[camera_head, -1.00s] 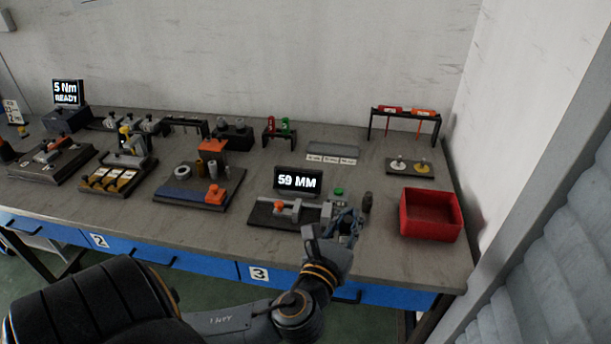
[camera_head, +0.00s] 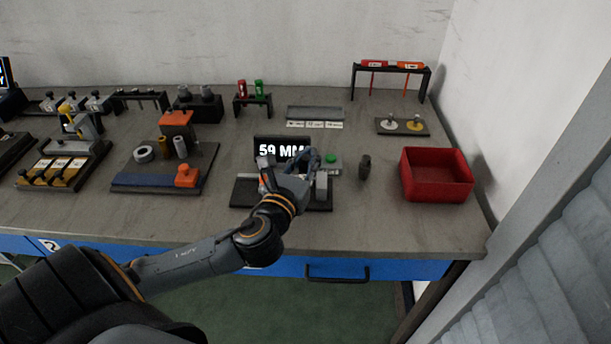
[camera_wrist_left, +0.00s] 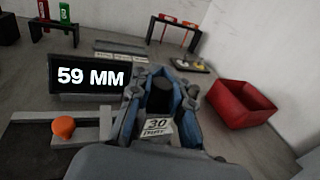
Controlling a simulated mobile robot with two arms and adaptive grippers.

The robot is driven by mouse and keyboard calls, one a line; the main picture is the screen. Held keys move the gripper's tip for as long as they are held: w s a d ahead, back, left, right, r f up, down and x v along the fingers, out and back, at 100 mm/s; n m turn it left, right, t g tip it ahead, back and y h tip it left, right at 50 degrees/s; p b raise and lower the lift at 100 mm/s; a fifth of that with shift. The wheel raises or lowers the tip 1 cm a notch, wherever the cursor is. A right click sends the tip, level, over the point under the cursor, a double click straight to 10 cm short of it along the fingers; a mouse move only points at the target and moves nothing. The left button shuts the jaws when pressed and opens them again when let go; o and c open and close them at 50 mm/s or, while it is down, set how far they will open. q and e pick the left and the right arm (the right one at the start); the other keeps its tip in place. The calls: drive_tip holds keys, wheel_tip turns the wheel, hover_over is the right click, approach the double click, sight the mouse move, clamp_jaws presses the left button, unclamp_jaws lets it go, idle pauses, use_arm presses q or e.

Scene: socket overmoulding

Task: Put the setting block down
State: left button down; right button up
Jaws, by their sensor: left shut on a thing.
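My left gripper (camera_head: 297,168) is over the measuring fixture, in front of the lower right of its "59 MM" display (camera_head: 268,146). In the left wrist view its blue fingers are shut on the setting block (camera_wrist_left: 158,126), a small grey piece marked 30 with a dark upper part. In the head view my gripper mostly hides the block. The fixture has a dark base (camera_head: 243,196) and an orange knob, which shows in the left wrist view (camera_wrist_left: 63,127). I cannot tell whether the block touches the fixture. My right gripper is not in view.
A green button (camera_head: 331,157) and a dark upright cylinder (camera_head: 365,168) stand right of the gripper. A red bin (camera_head: 437,190) is farther right. A grey tray (camera_head: 315,112) with labels lies behind. The bench front between fixture and bin is clear.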

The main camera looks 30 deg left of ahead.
sight(306, 172)
use_arm(q)
drive_tip(key=f, duration=0.1)
drive_tip(key=w+a, duration=0.1)
drive_tip(key=f, duration=0.1)
drive_tip(key=shift+w+a+f, duration=0.25)
drive_tip(key=shift+w+f, duration=0.1)
drive_tip(key=shift+w+a+f+b, duration=0.1)
drive_tip(key=shift+f+b, duration=0.5)
drive_tip(key=shift+f, duration=1.05)
drive_tip(key=shift+f, duration=0.15)
drive_tip(key=c, duration=1.3)
unclamp_jaws()
drive_tip(key=shift+o, duration=0.2)
drive_tip(key=shift+s, duration=0.25)
drive_tip(key=v, duration=1.1)
drive_tip(key=shift+s, duration=0.3)
